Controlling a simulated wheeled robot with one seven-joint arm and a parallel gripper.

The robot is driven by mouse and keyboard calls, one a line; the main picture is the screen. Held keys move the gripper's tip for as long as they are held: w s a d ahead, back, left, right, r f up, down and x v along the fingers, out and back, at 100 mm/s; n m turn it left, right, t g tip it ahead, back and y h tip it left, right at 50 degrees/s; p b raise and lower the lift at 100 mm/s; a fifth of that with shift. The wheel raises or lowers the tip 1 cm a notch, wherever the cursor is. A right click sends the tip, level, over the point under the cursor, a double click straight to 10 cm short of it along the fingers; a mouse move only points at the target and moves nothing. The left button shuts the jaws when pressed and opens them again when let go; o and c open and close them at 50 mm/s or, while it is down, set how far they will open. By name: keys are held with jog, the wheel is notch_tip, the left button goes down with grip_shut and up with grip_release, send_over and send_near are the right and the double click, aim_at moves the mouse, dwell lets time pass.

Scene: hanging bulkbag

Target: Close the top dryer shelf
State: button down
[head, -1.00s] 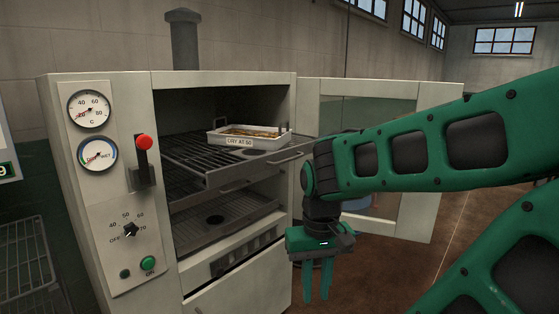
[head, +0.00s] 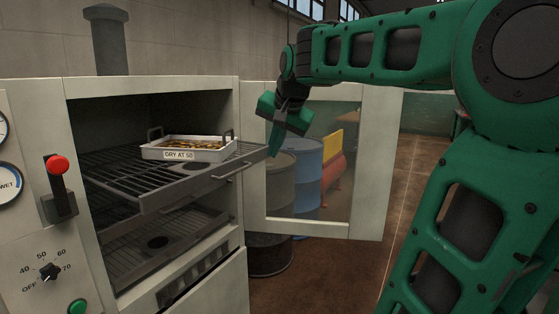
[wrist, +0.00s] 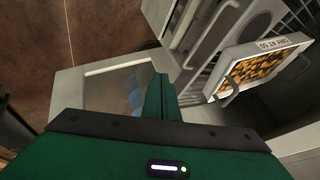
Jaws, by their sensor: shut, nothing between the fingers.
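The top dryer shelf (head: 150,196) is a dark wire rack, slid partly out of the open dryer (head: 160,90), with a bar handle (head: 231,171) on its front edge. A white tray (head: 190,153) labelled "DRY AT 50" sits on it, holding brown pieces; the tray also shows in the wrist view (wrist: 262,68). My gripper (head: 273,145) is shut and empty, pointing down by the shelf's right front corner. In the wrist view its fingers (wrist: 160,95) are together, with the shelf front (wrist: 215,35) to their upper right. I cannot tell whether they touch the shelf.
The dryer door (head: 370,165) stands open to the right, its window showing drums (head: 307,175) behind. A lower shelf (head: 165,245) sits beneath the top one. A red-knobbed lever (head: 58,185) is on the left panel. Brown floor is open at the right.

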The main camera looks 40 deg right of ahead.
aim_at(257, 159)
jog(key=shift+m, duration=0.3)
jog(key=w+f, duration=0.2)
jog(key=w, duration=0.1)
jog(key=w+d+f, duration=0.1)
jog(key=w+f, duration=0.1)
jog(key=w, duration=0.2)
jog(key=w+d+f, duration=0.1)
jog(key=w+f, duration=0.1)
jog(key=w, duration=0.1)
jog(key=shift+w+f, duration=0.25)
jog(key=shift+w+a, duration=0.1)
